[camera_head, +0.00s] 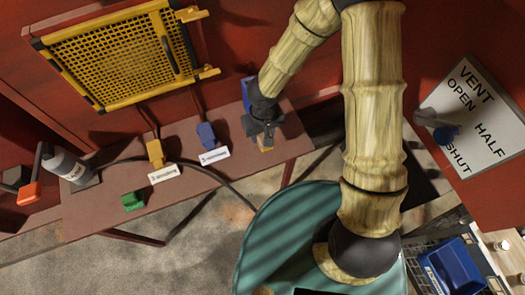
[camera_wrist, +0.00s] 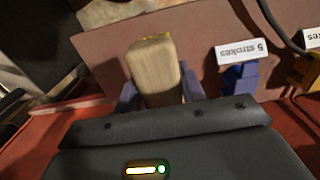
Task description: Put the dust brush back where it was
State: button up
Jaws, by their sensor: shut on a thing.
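The dust brush shows in the wrist view as a pale wooden block with a yellowish end (camera_wrist: 157,78). It stands between the two fingers of my gripper (camera_wrist: 158,95), which is shut on it. In the head view my gripper (camera_head: 263,132) is over the right part of the brown shelf (camera_head: 95,215). A small tan end of the brush (camera_head: 265,148) shows just below the fingers. I cannot tell whether the brush touches the shelf. A blue piece (camera_head: 246,92) shows behind my gripper, partly hidden.
A blue handle (camera_head: 206,135) and a yellow handle (camera_head: 155,152), both with white labels, stand left of my gripper. Further left are a green block (camera_head: 132,201) and a grey bottle (camera_head: 66,165). A yellow mesh panel (camera_head: 110,55) is above. A vent plate (camera_head: 485,125) is right.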

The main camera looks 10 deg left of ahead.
jog(key=shift+f, duration=0.1)
jog(key=shift+f+b, duration=0.35)
jog(key=shift+f, duration=2.5)
jog(key=shift+f, duration=0.1)
jog(key=shift+f, duration=2)
jog(key=o, duration=0.9)
jog(key=shift+r, duration=0.15)
